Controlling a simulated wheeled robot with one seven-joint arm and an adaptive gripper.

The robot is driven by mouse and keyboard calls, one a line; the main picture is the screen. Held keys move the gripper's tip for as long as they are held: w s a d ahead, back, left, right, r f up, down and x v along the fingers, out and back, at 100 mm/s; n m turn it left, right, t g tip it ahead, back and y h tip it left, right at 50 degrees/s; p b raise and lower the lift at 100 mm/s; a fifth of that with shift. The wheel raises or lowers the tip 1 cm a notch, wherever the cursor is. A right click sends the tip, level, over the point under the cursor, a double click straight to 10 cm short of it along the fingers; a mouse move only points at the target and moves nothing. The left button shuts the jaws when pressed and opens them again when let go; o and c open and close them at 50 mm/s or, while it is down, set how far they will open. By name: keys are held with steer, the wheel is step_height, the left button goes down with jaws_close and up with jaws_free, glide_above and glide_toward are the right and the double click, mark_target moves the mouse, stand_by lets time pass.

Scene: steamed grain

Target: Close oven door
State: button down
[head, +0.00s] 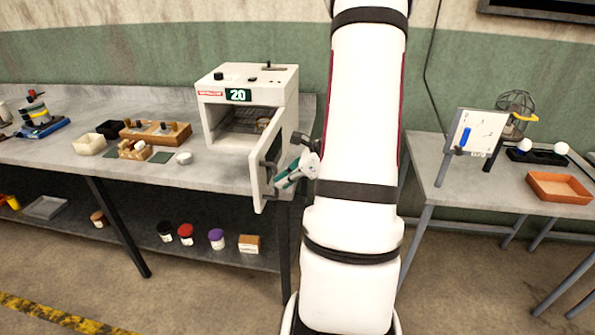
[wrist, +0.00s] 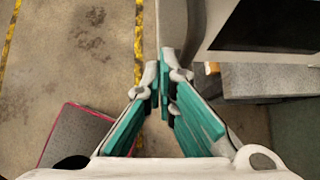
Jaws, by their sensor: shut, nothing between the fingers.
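The white oven (head: 222,122) stands on the left workbench, with a green display reading 20. Its door (head: 257,172) stands wide open, swung out toward me on its right side, with a dark handle on the face toward my arm. My gripper (head: 279,185) is shut and empty, right beside that outer face of the door near the handle. In the wrist view my gripper (wrist: 164,84) has its teal fingers together, just below a pale upright panel that looks like the door (wrist: 174,25). I cannot tell whether they touch.
The workbench (head: 215,172) holds a wooden block with knobs (head: 157,132) and small containers left of the oven. Jars stand on the shelf below. A second table (head: 432,165) at right holds a whiteboard (head: 474,132) and an orange tray (head: 560,187).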

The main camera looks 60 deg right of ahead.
mark_target(259, 187)
steer(key=shift+w+a+r, duration=0.1)
steer(key=shift+w+a, duration=0.25)
steer(key=shift+w, duration=0.5)
steer(key=shift+w+a+r, duration=0.1)
steer(key=shift+w+a, duration=0.2)
steer(key=shift+w, duration=0.5)
